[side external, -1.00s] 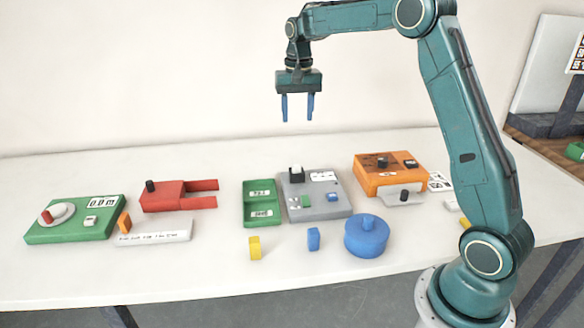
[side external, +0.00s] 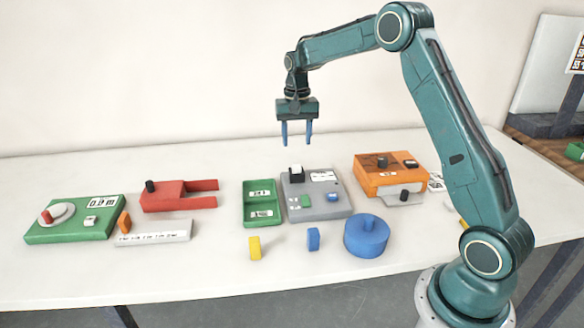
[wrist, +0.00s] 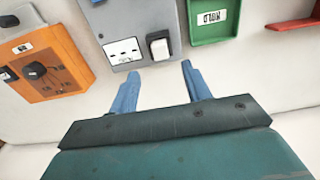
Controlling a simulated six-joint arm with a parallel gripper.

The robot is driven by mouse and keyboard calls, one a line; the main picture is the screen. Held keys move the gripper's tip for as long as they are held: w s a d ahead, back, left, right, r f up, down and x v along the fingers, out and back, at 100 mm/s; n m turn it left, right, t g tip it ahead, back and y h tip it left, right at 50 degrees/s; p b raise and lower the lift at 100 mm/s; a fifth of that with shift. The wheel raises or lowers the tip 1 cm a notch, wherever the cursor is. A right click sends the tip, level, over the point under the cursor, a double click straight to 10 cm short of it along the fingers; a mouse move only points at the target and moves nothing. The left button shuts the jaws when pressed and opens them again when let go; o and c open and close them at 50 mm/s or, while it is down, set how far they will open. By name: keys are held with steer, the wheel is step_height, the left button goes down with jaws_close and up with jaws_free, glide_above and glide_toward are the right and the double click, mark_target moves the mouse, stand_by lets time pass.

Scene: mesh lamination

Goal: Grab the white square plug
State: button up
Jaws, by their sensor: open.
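A small white square piece on a black block (side external: 296,171) stands near the back left of the grey box (side external: 330,212). It looks like the white square plug. In the wrist view the white piece (wrist: 160,48) is just beyond the fingertips, near the grey box's edge. My gripper (side external: 297,143) hangs above the back of the grey box with its two blue fingers pointing down. The fingers are apart, with nothing between them (wrist: 160,70). They are clear of the plug.
A green tray (side external: 246,228) sits left of the grey box, and an orange box (side external: 365,185) sits to its right. A blue round piece (side external: 367,240), a blue block (side external: 313,239) and a yellow block (side external: 254,247) lie in front. The table behind the grey box is clear.

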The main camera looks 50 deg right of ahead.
mark_target(296, 162)
steer(key=shift+f, duration=1.1)
steer(key=shift+f, duration=0.1)
steer(key=shift+a+f, duration=0.1)
steer(key=shift+f, duration=2.4)
jaws_close()
